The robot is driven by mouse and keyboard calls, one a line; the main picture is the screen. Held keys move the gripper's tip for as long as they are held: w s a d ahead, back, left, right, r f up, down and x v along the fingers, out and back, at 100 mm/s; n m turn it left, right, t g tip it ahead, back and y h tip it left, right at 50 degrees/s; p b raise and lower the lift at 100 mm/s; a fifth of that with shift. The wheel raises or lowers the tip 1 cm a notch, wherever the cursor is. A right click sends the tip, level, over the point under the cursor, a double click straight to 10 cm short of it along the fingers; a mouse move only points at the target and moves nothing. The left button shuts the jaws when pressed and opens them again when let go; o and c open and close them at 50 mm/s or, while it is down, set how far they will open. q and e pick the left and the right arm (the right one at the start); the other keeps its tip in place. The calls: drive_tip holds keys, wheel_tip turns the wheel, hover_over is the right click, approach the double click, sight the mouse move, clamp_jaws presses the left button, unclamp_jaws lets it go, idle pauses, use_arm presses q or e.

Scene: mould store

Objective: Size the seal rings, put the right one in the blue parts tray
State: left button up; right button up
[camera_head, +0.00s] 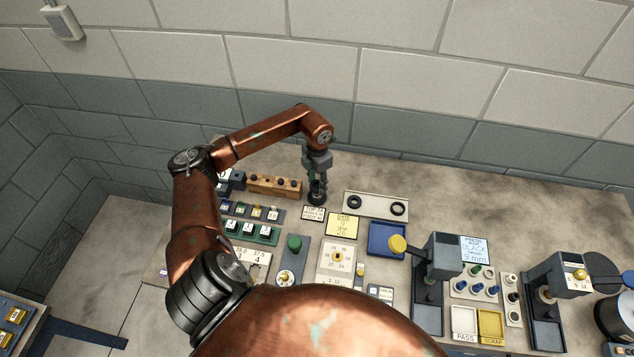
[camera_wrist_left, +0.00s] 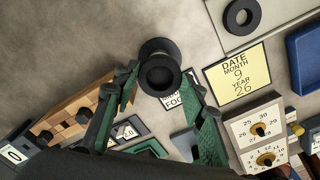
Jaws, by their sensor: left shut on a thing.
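My left gripper (camera_head: 317,196) points down over the back of the bench, between a wooden block and the pale ring board. In the left wrist view, its green-padded fingers (camera_wrist_left: 163,98) are shut on a black seal ring (camera_wrist_left: 145,76), a short hollow round piece at their tips. Two more black rings lie on the pale board (camera_head: 375,207), a left ring (camera_head: 348,203) and a right ring (camera_head: 404,209). The left wrist view also shows one ring (camera_wrist_left: 229,16). The blue parts tray (camera_head: 387,238) sits in front of the board and looks empty. My right gripper is out of view.
The wooden block (camera_head: 274,185) stands left of the gripper. A yellow date card (camera_head: 342,225) lies left of the tray. A yellow-knobbed press (camera_head: 432,262) stands right of it. PASS (camera_head: 464,322) and SCRAP (camera_head: 490,325) trays are at front right. The bench's back strip is clear.

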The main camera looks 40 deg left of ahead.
use_arm(q)
drive_tip(key=shift+f, duration=0.3)
drive_tip(key=shift+f+b, duration=0.25)
drive_tip(key=shift+b, duration=0.2)
drive_tip(key=o, duration=1)
drive_tip(key=o, duration=0.4)
drive_tip(key=shift+r, duration=0.15)
